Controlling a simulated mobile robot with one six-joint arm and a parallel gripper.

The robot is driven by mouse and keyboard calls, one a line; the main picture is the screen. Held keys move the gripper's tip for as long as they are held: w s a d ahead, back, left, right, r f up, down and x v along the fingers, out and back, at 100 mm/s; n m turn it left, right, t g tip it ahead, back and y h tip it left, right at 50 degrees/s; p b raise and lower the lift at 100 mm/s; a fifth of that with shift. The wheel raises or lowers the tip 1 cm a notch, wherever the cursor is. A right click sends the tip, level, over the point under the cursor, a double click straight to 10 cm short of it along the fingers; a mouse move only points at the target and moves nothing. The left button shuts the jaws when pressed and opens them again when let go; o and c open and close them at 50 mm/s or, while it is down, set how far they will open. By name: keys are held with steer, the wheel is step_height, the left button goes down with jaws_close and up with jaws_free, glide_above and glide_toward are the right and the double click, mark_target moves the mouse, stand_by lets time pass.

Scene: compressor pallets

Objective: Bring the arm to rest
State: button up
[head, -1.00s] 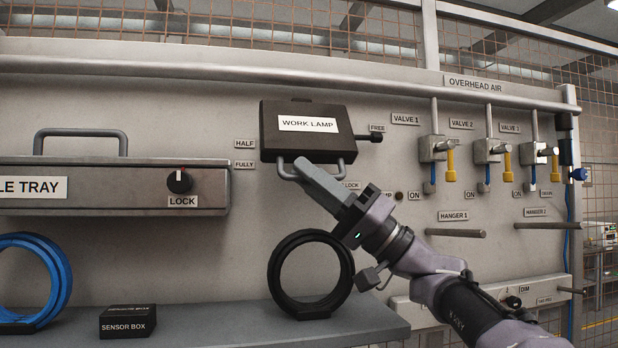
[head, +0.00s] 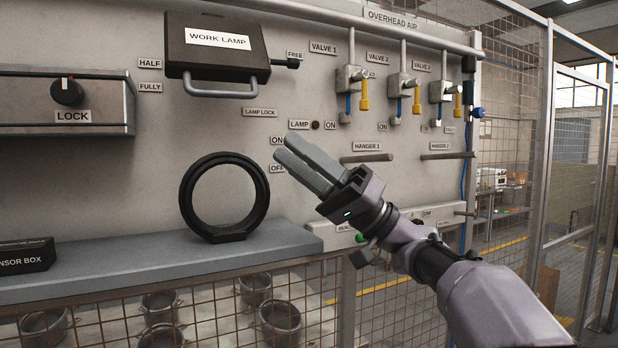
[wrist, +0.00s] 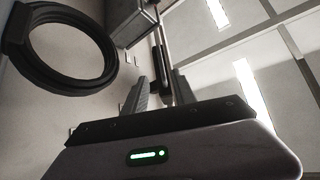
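My gripper (head: 297,156) is at the end of my arm in front of the panel, right of the black ring and below the work lamp. Its two fingers point up and left with a narrow gap between them and nothing held. They also show with a gap in the wrist view (wrist: 160,88). The work lamp (head: 208,62), a dark box with a grey handle (head: 222,93), hangs on the panel above and left of my gripper, clear of it.
A black ring (head: 189,205) stands on the grey shelf (head: 130,262) beside my gripper. Hanger 1 (head: 366,158) and hanger 2 (head: 447,155) stick out to its right. Valves with yellow handles (head: 364,92) are above. Mesh fencing (head: 515,130) stands further right.

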steer(key=v, duration=0.2)
steer(key=shift+d+f, duration=0.3)
steer(key=s+a+f+m+t+h, duration=0.25)
steer(key=s+f+m+h, duration=0.35)
steer(key=f, duration=0.4)
steer(key=s+a+f+m+t+h, duration=0.2)
steer(key=s+f+m+t+h, duration=0.15)
steer(key=s+f+h, duration=0.4)
steer(key=s+d+f+m+t+h, duration=0.1)
steer(key=s+d+f+m+h, duration=0.2)
steer(key=d+f, duration=0.6)
steer(key=s+d+f+m+t+h, duration=0.1)
steer(key=s+d+f+m+h, duration=0.2)
steer(key=s+d+f+h, duration=0.4)
step_height(320, 180, down, 7)
steer(key=shift+s+d+r+m, duration=0.15)
steer(key=shift+s+d+m, duration=0.2)
steer(key=shift+s+d, duration=0.65)
